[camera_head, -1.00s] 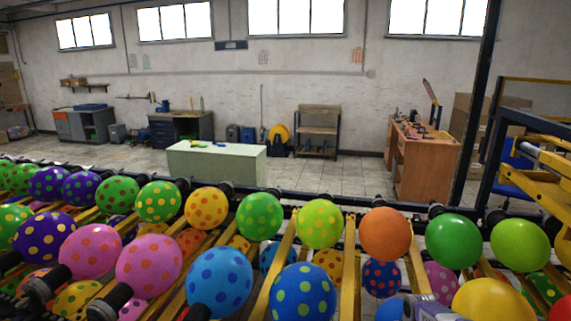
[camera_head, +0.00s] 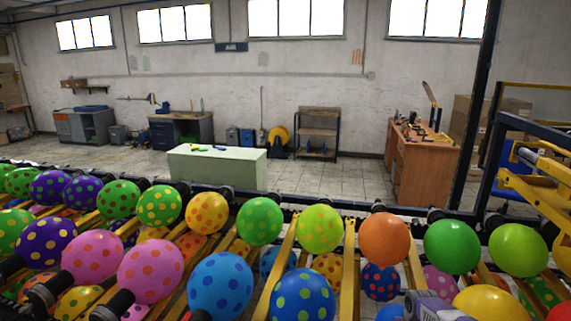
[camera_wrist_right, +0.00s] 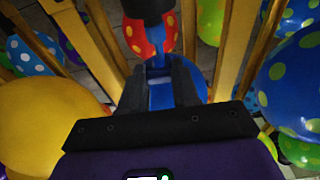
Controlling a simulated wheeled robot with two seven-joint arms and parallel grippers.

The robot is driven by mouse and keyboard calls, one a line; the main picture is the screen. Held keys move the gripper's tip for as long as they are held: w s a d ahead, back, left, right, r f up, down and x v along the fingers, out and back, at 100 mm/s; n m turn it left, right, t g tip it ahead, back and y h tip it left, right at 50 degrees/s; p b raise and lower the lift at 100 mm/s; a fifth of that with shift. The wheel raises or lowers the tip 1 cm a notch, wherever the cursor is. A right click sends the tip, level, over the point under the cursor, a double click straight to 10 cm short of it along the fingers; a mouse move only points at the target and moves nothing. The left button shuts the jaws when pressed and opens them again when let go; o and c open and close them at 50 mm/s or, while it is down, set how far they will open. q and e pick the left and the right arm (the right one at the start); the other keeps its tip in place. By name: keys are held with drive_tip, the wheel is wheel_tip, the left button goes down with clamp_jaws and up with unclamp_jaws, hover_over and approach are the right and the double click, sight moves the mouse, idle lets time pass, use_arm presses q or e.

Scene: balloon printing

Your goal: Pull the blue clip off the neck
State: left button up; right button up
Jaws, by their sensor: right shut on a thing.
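In the right wrist view my right gripper (camera_wrist_right: 158,72) has its two black fingers shut on a small blue piece, which looks like the blue clip (camera_wrist_right: 156,61). The fingers hide most of it. Blue balloon surface (camera_wrist_right: 165,96) shows between and behind the fingers. Whether the clip is still around a neck cannot be told. In the head view only my right wrist shows at the bottom edge, and its fingers are out of sight. My left gripper is not in view.
Rows of coloured balloons sit on black holders along yellow rails (camera_head: 348,270). A yellow balloon (camera_wrist_right: 48,125) is close to the left of my right gripper, and a blue spotted one (camera_wrist_right: 292,85) is to its right. A green table (camera_head: 217,170) stands beyond the rack.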

drive_tip(key=shift+r+p, duration=1.6)
drive_tip(key=shift+r, duration=1.05)
